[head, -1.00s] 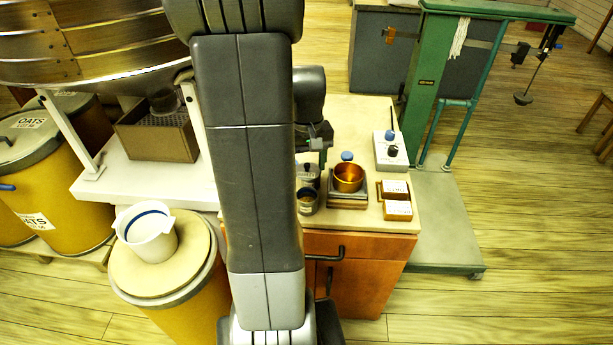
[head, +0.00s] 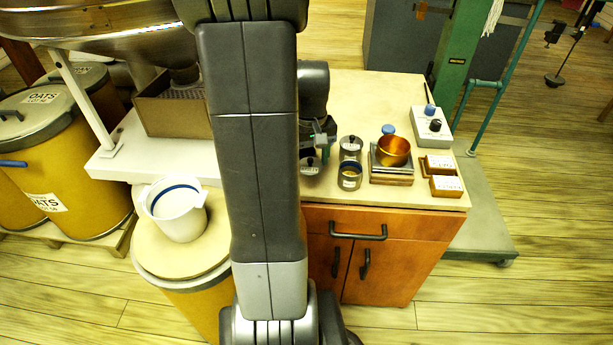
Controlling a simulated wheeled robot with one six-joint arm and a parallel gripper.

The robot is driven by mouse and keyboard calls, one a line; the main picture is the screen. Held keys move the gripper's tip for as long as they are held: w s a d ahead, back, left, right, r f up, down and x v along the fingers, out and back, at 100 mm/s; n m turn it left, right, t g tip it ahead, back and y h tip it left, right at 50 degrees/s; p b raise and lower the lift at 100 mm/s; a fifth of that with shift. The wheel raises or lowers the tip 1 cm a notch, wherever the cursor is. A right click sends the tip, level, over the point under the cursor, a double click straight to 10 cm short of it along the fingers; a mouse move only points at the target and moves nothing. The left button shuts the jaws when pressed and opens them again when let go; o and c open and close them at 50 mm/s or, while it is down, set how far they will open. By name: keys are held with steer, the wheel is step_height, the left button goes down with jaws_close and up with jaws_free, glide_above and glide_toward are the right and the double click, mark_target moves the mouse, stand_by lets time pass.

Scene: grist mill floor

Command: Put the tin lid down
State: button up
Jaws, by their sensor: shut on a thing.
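My gripper (head: 319,143) shows just right of my arm, above the left front part of the bench top, shut on the tin lid. The grip itself is mostly hidden by my arm and the dark fingers. A round silver piece with a dark knob (head: 309,164) shows just below the gripper, partly behind my arm. I cannot tell whether it is the held lid or a separate lidded tin on the bench. To its right stand a tin with a knobbed lid (head: 350,148) and, nearer the front edge, a small tin (head: 349,178) that looks open.
A copper pan (head: 394,150) sits on a scale (head: 391,174). Small labelled boxes (head: 446,185) and a control box (head: 429,128) stand to the right. The bench top (head: 365,95) is clear at the back. A white jug (head: 179,212) stands on a drum at left.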

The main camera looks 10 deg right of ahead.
mark_target(310, 165)
steer(key=shift+f+b, duration=0.35)
steer(key=shift+f, duration=2)
steer(key=shift+f, duration=0.15)
steer(key=o, duration=0.9)
steer(key=shift+o, duration=0.2)
step_height(310, 165, up, 12)
steer(key=shift+r+p, duration=0.2)
steer(key=shift+p, duration=1)
steer(key=shift+f, duration=0.15)
